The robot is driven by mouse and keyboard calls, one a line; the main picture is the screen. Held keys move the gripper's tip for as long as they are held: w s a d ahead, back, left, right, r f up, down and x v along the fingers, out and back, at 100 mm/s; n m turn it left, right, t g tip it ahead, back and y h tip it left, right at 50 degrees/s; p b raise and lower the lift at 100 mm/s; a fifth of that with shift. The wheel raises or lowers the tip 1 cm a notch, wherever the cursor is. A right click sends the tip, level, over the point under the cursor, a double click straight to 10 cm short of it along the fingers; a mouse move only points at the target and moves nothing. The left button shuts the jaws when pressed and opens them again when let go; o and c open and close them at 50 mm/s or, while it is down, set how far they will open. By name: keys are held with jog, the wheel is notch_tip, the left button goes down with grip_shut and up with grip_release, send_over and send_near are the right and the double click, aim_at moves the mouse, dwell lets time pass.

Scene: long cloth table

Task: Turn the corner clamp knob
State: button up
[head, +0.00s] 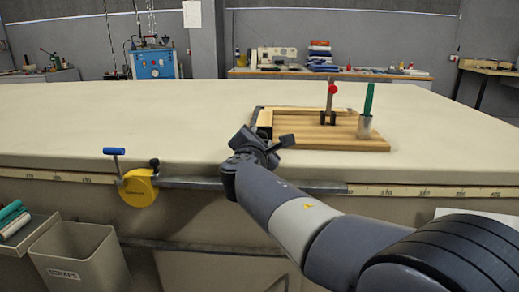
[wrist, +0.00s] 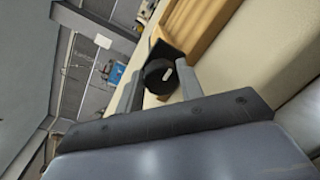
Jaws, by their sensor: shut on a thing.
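My gripper (head: 262,145) is at the left front corner of a wooden frame (head: 350,141) on the cloth table. In the wrist view my gripper (wrist: 158,72) has its two grey fingers on either side of a round black knob (wrist: 156,68) with a pale mark on it, and is shut on it. A dark clamp body (wrist: 166,49) shows just beyond the knob, against the wooden frame (wrist: 205,22). In the head view my gripper and wrist hide the knob and most of this corner.
A yellow tape reel (head: 138,188) and a blue-handled clamp (head: 114,152) are at the table's front edge. The cloth table (head: 130,120) is clear on the left.

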jog(key=m+b, duration=0.3)
jog(key=m, duration=0.1)
jog(key=shift+d+f, duration=0.1)
jog(key=shift+f, duration=0.15)
jog(key=shift+m+y+b, duration=0.3)
jog(key=shift+m+b, duration=1)
jog(key=shift+m, duration=0.2)
jog(key=shift+r, duration=0.1)
jog(key=o, duration=1)
